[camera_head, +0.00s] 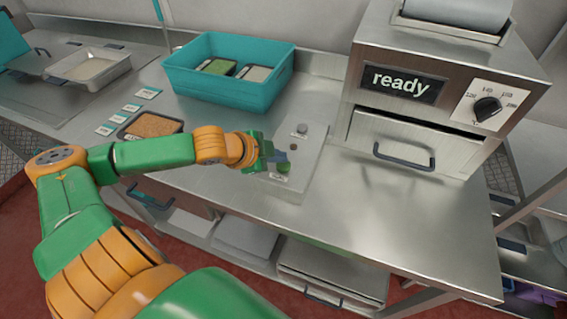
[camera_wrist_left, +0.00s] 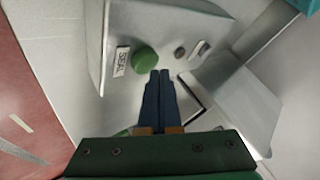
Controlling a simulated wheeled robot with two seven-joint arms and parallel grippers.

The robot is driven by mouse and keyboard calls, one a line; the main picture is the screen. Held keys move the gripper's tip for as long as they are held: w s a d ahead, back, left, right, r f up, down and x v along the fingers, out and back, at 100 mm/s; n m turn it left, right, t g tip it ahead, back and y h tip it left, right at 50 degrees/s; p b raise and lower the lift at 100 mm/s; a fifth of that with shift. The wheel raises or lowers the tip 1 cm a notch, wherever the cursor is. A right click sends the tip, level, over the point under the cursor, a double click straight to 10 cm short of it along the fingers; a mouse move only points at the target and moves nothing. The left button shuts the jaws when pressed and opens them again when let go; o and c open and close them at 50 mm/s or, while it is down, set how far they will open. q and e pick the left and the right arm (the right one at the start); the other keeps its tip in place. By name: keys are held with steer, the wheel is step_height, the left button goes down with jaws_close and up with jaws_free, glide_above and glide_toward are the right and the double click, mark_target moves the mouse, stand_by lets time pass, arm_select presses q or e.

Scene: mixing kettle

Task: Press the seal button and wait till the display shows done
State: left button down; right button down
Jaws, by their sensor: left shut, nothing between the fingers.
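The steel sealing machine (camera_head: 430,115) stands at the back right; its display (camera_head: 400,84) reads "ready". A low grey control box (camera_head: 307,155) sits on the bench to its left. The green seal button (camera_head: 284,167) is on the box's near end, and in the left wrist view the green button (camera_wrist_left: 144,59) is beside a label reading "SEAL" (camera_wrist_left: 121,61). My left gripper (camera_head: 270,158) is shut and empty. Its fingertips (camera_wrist_left: 158,75) appear close to the button; I cannot tell whether they touch it. My right gripper is not in view.
A teal bin (camera_head: 228,103) with packs inside stands behind my left arm. A tray of brown grains (camera_head: 150,127) and several small labels lie near the arm. A pale tray (camera_head: 90,68) is at the far left. The bench front right (camera_head: 400,215) is clear.

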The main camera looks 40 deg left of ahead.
mark_target(279, 166)
arm_select(q)
steer(key=shift+f, duration=0.65)
stand_by(0.5)
steer(key=shift+r, duration=0.1)
steer(key=shift+r+p, duration=0.8)
steer(key=shift+p, duration=0.2)
step_height(279, 166, up, 5)
steer(key=p, duration=0.6)
steer(key=shift+r, duration=0.15)
